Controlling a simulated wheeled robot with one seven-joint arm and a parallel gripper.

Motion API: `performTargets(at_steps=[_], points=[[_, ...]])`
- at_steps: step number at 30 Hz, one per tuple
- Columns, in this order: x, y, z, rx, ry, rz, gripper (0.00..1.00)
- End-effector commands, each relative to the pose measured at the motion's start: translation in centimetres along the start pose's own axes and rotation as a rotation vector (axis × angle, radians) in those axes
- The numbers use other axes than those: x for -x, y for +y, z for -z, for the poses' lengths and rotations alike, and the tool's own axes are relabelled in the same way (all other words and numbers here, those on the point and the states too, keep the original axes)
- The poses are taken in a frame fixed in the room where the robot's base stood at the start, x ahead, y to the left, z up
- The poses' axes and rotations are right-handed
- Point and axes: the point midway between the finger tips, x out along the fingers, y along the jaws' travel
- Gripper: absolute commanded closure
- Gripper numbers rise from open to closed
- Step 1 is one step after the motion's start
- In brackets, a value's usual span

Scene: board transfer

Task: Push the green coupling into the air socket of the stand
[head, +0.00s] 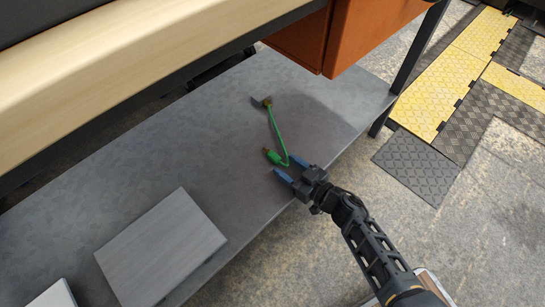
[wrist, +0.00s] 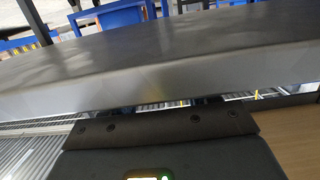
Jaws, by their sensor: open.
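The green coupling (head: 273,156), with a reddish-brown end, lies on the grey shelf just beyond and left of my gripper. A thin green hose (head: 278,131) runs from beside it to a small dark and brass-coloured piece (head: 264,102) farther back. This piece may be the stand, but it is too small to tell, and I cannot make out an air socket. My gripper (head: 292,168) is open, its blue fingertips apart at the shelf's front edge, close to the hose's near bend. Whether a finger touches the hose is unclear. The wrist view shows neither coupling nor fingertips.
The grey shelf (head: 130,160) has a flat grey board (head: 160,248) at front left and a pale piece (head: 55,295) at the corner. An orange box (head: 345,40) and a wooden top (head: 110,70) overhang the back. A dark leg (head: 420,48) stands right. The shelf edge (wrist: 150,82) crosses the wrist view.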

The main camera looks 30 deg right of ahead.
Motion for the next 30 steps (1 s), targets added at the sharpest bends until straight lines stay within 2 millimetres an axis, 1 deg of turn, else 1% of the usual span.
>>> performTargets(at_steps=[5,9,12,19,30], points=[[-1.9,0.0,-0.1,0.001,0.003,0.001,0.42],[-4.0,-0.1,0.1,0.002,0.003,0.001,0.42],[-4.9,-0.1,0.1,-0.001,0.002,0.001,0.42],[-5.0,-0.1,0.4,-0.001,0.001,0.000,0.42],[-5.0,-0.1,0.4,0.000,0.001,0.000,0.77]])
